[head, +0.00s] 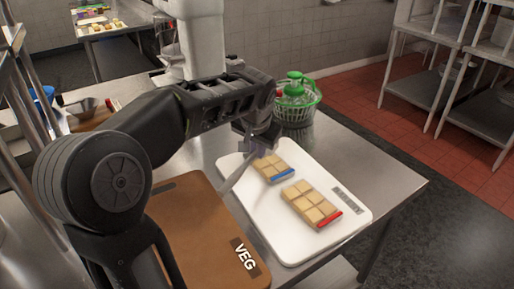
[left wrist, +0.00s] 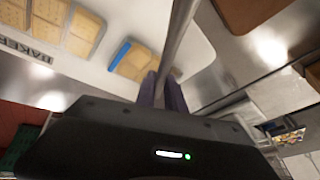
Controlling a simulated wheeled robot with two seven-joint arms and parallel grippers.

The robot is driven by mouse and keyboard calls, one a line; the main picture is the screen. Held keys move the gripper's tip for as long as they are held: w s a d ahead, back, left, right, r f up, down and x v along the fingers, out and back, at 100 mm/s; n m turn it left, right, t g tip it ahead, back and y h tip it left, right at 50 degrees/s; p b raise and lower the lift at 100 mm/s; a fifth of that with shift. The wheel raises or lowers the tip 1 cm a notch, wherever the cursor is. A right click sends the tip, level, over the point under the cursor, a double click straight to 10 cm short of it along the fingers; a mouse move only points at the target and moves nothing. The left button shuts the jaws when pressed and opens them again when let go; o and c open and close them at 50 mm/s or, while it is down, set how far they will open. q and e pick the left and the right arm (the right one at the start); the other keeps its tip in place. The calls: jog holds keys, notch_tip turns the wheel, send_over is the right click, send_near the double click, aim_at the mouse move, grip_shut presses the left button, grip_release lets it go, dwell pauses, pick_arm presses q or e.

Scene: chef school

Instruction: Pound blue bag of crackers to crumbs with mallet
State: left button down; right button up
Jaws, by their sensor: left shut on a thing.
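The blue-edged bag of crackers (head: 272,168) lies flat on the white board (head: 285,238), and its crackers look like whole squares. It also shows in the left wrist view (left wrist: 130,62). My left gripper (head: 260,137) is just above and behind this bag, shut on a grey metal handle, apparently the mallet (head: 234,178). The handle slants down to the left in the head view and runs up from the fingers in the left wrist view (left wrist: 178,42). The mallet's head cannot be made out. My right gripper is not in view.
A red-edged bag of crackers (head: 312,204) lies nearer on the same board. A brown VEG board (head: 200,222) is at the left. A green salad spinner (head: 296,106) stands behind the white board. The steel counter (head: 385,180) is bare at the right.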

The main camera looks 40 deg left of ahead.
pick_arm(q)
jog(key=shift+r, duration=0.1)
jog(key=shift+f+b, duration=1.4)
jog(key=shift+f, duration=0.25)
jog(key=shift+f, duration=0.2)
notch_tip(320, 180, up, 6)
jog(key=p, duration=0.4)
